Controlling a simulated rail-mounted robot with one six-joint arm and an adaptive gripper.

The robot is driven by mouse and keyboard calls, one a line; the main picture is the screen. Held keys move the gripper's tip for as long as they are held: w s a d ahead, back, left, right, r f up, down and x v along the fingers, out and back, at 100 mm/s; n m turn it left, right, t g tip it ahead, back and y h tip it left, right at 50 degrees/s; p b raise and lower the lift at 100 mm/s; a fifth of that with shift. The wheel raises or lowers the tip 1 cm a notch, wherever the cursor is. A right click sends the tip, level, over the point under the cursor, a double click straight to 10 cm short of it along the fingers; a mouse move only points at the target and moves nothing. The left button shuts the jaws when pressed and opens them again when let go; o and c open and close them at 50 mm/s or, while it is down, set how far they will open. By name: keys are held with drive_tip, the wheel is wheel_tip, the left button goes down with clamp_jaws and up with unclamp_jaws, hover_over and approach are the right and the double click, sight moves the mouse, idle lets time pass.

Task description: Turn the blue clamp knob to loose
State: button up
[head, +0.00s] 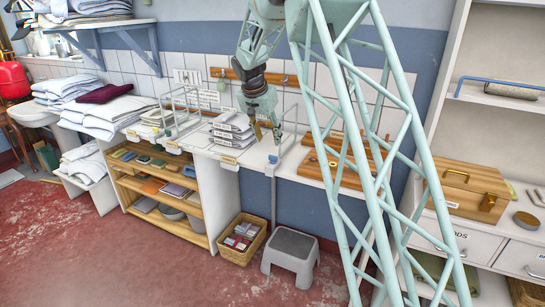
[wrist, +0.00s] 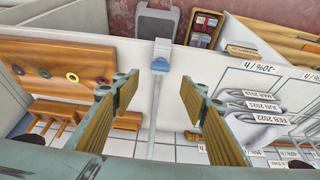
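The blue clamp knob (wrist: 160,65) shows in the wrist view above and between my finger tips, on a grey clamp (wrist: 162,46) at the bench edge. In the head view the knob (head: 273,159) is a small blue spot at the front edge of the white bench, with a thin pole running down below it. My gripper (head: 267,134) hangs over the bench just above the knob in that view. In the wrist view my gripper (wrist: 166,98) is open, with two ribbed tan fingers wide apart and nothing between them. The knob's setting cannot be read.
Labelled stacks of folded linen (head: 232,128) lie left of the gripper. A wooden board with discs (head: 325,168) lies to the right. Wire frames (head: 180,108) stand on the bench. A grey step stool (head: 291,250) and a basket (head: 241,239) are on the floor below.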

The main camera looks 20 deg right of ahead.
sight(273, 156)
drive_tip(key=b+x, duration=0.2)
drive_tip(key=x, duration=0.9)
drive_tip(key=shift+f, duration=0.35)
drive_tip(key=c, duration=0.9)
